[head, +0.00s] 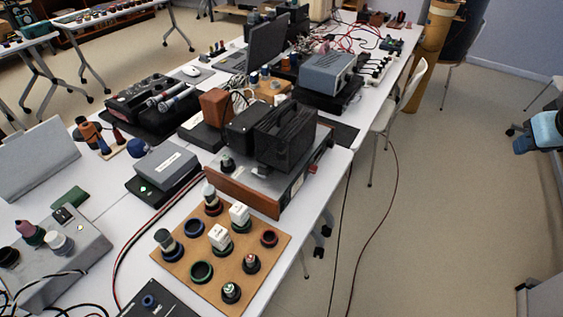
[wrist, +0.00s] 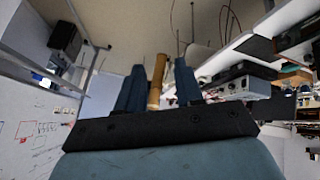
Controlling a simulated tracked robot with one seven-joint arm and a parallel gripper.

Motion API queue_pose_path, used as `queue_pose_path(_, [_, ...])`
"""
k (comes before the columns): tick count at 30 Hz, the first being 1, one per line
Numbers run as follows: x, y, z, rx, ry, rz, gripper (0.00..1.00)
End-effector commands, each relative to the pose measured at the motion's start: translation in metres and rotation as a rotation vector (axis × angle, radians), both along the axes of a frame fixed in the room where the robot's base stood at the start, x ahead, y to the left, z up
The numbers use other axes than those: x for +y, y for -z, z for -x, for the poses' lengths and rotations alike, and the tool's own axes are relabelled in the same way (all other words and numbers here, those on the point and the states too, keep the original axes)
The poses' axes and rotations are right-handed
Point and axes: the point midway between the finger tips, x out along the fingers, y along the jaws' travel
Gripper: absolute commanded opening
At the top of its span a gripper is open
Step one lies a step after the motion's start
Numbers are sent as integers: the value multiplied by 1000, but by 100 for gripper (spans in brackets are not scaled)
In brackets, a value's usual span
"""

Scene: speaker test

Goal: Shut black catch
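I cannot make out a black catch for certain in either view. The black slatted case (head: 286,136) stands on a grey device with wooden sides (head: 243,194), near the middle of the head view; any catch on it is too small to tell. My gripper (head: 521,145) is at the far right edge of the head view, over the floor and well apart from the table. In the wrist view its two blue fingers (wrist: 158,78) are spread, and a brown post shows in the gap, seemingly far behind. Nothing appears to be held.
A long white table (head: 335,190) is crowded with equipment. A brown board (head: 181,269) with rings and knobs lies at its near end. A grey box (head: 327,72) stands farther back. A white chair (head: 387,125) stands along the right side. Bare floor (head: 450,220) lies between table and gripper.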

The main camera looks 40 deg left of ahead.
Motion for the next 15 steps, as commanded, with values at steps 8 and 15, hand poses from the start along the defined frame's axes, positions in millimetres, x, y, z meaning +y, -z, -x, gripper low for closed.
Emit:
queue_pose_path(8, [93,62,-29,-46,-335,4,36])
queue_pose_path(15, [180,115,-18,-75,-628,-83,36])
